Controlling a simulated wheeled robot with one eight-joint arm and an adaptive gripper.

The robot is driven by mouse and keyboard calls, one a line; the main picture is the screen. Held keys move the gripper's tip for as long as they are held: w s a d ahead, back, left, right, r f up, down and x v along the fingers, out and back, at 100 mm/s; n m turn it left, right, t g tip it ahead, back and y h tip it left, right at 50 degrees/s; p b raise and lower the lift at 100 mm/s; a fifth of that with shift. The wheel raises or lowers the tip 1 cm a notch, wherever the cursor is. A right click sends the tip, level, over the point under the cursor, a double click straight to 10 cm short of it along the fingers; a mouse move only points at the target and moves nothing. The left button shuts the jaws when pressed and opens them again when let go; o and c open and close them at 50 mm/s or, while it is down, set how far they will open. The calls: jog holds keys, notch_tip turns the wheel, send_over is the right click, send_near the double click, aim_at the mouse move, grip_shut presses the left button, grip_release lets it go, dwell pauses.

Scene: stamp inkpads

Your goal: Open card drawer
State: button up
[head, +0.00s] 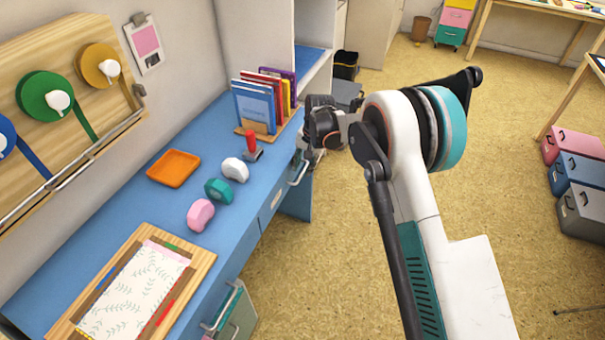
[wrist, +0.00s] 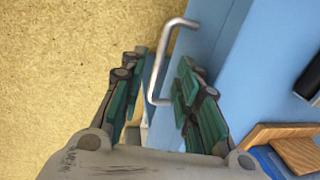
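The blue desk has a drawer with a silver bar handle (head: 299,173) on its front edge, near the far end. In the wrist view the handle (wrist: 163,62) stands out from the blue drawer front (wrist: 207,40). My gripper (wrist: 162,70) is open, with one dark green finger on each side of the handle. I cannot tell whether either finger touches it. In the head view my gripper (head: 313,155) is beside the desk's front edge, partly hidden by my own wrist. No gap shows at the drawer, though its edges are partly hidden.
The desktop (head: 120,215) holds a book rack (head: 262,130), a red-handled stamp (head: 251,145), an orange tray (head: 173,168) and pink, teal and white pads. Open floor (head: 300,270) lies to the right of the desk.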

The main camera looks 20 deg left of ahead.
aim_at(302, 174)
jog(key=shift+a+f+b, duration=0.15)
jog(key=shift+f+b, duration=0.05)
jog(key=shift+f, duration=0.6)
jog(key=shift+a+f+b, duration=0.1)
jog(key=shift+f+b, duration=0.1)
jog(key=shift+f, duration=0.55)
grip_shut()
jog(key=s+d, duration=0.2)
jog(key=d, duration=2.2)
grip_release()
jog(key=shift+w, duration=0.1)
